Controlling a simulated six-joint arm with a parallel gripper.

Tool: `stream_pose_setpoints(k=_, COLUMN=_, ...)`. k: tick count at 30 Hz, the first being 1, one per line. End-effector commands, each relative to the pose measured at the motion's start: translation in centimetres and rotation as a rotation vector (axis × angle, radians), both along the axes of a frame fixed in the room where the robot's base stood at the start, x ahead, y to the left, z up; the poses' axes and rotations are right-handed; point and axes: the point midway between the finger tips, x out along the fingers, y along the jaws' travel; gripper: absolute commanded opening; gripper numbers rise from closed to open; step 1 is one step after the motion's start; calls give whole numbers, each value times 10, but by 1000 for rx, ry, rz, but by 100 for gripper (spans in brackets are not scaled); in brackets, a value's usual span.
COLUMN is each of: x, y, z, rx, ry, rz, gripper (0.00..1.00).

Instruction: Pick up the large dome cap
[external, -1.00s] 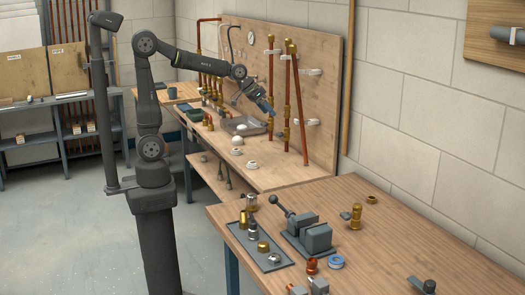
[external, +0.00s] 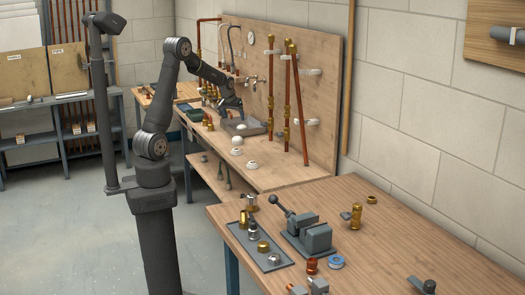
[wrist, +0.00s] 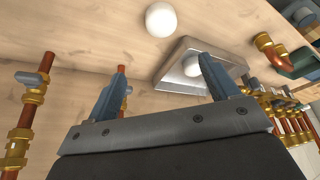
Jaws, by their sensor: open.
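A white dome (external: 237,140) sits on the long wooden bench, just in front of a grey metal tray (external: 262,131). In the wrist view a rounded white dome (wrist: 160,20) lies on the bench at the top, beyond my fingertips. A smaller-looking white piece (wrist: 191,68) shows inside the tray (wrist: 172,76), partly hidden by my right finger. I cannot tell for sure which white piece is the large dome cap. My gripper (wrist: 163,66) is open and empty, pointing down. In the external view my gripper (external: 232,112) hangs above the tray area, behind the dome.
Another white fitting (external: 252,165) sits nearer on the bench. Upright copper pipes with brass fittings (external: 290,95) stand along the backboard. More copper pipes (wrist: 293,122) crowd the wrist view's right side. The near table holds a grey vise (external: 308,235); the bench's near end is clear.

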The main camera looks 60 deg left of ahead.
Motion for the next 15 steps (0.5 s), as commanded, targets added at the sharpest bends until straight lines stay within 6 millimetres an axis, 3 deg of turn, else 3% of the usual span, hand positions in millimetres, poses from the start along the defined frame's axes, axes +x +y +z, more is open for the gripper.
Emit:
stream_pose_setpoints(k=9, x=18, y=15, z=-61, rx=-2, ry=3, rz=-1, gripper=80)
stream_pose_setpoints(k=15, x=27, y=22, z=-88, rx=-2, ry=2, rz=-1, gripper=80)
